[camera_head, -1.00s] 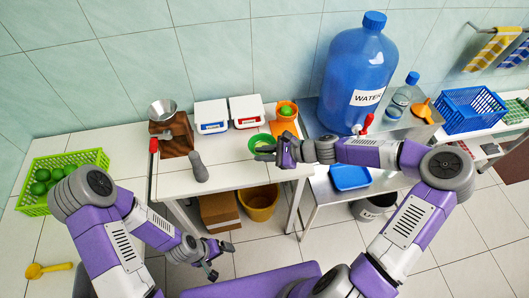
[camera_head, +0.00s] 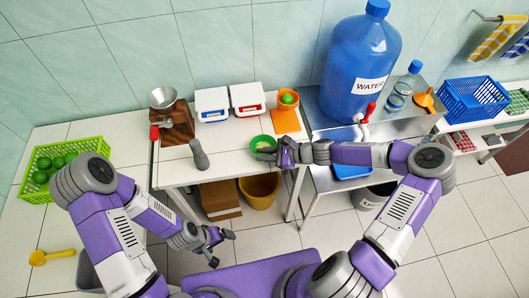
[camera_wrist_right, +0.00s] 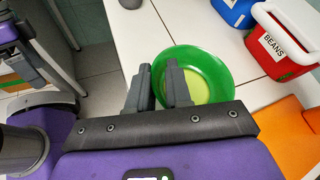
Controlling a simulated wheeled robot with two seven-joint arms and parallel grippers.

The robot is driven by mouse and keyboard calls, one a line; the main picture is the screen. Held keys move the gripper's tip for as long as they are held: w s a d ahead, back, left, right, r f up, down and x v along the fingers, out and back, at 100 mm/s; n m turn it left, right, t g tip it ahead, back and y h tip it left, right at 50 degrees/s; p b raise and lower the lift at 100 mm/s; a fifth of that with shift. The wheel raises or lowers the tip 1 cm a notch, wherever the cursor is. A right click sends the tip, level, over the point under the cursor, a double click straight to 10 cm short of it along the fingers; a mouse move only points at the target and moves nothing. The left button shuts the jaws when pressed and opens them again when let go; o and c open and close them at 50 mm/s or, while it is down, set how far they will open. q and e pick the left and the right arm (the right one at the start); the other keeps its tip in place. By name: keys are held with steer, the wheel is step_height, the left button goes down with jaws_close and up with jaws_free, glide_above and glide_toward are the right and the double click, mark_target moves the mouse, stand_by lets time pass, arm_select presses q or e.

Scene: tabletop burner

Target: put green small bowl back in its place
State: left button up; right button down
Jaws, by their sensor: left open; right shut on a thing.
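The green small bowl (camera_head: 261,142) is over the front right part of the white table, left of the orange stand. My right gripper (camera_head: 270,151) is shut on the bowl's rim. In the right wrist view, one finger of the gripper (camera_wrist_right: 160,84) is inside the bowl (camera_wrist_right: 215,62) and the other outside. The bowl looks empty, with a yellowish bottom. I cannot tell whether it touches the tabletop. My left gripper (camera_head: 215,250) is open and empty, low in front of the table.
A blue water jug (camera_head: 358,70) is to the right. A green basket (camera_head: 65,154) of round green items is at left.

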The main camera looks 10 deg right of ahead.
steer(key=shift+f, duration=0.65)
steer(key=shift+c, duration=2.1)
jaws_free()
steer(key=v, duration=1.4)
steer(key=shift+f, duration=0.1)
